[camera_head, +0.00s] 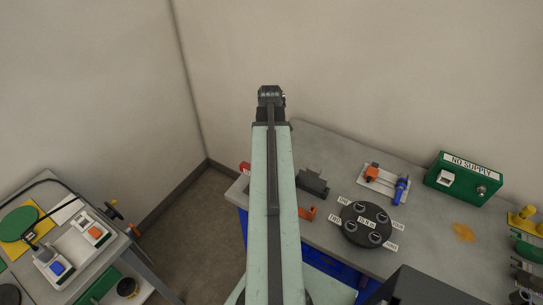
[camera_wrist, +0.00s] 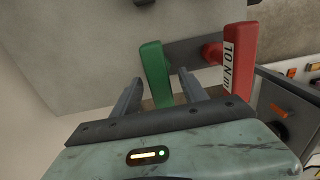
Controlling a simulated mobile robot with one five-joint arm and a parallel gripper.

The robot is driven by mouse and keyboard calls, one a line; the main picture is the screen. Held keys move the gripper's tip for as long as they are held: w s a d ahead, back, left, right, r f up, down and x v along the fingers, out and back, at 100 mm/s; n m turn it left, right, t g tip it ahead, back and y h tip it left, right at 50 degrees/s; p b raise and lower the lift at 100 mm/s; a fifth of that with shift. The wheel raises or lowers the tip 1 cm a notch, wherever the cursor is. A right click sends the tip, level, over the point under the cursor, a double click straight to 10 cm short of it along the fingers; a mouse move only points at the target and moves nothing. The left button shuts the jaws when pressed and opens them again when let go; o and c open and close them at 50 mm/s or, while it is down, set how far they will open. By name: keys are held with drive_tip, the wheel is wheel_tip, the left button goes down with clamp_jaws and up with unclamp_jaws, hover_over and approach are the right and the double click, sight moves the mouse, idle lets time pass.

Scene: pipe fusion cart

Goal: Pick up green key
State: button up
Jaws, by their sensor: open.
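The green key (camera_wrist: 153,68) shows in the wrist view as a green handle, just ahead of my gripper. My gripper (camera_wrist: 160,77) is open, with one finger to each side of the green handle in the picture. I cannot tell whether either finger touches it. The lower end of the handle is hidden behind my gripper body. In the head view my gripper (camera_head: 270,95) is at the far end of my raised arm, and the green key cannot be made out there.
A red handle (camera_wrist: 238,55) labelled 10 N m stands close right of the green key, by a dark grey bracket (camera_wrist: 190,51). The grey bench (camera_head: 320,150) also carries a black round fixture (camera_head: 366,218) and a green NO SUPPLY box (camera_head: 463,179). A cart (camera_head: 60,180) stands left.

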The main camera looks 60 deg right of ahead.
drive_tip(key=shift+f, duration=0.2)
idle(0.3)
clamp_jaws()
idle(1.3)
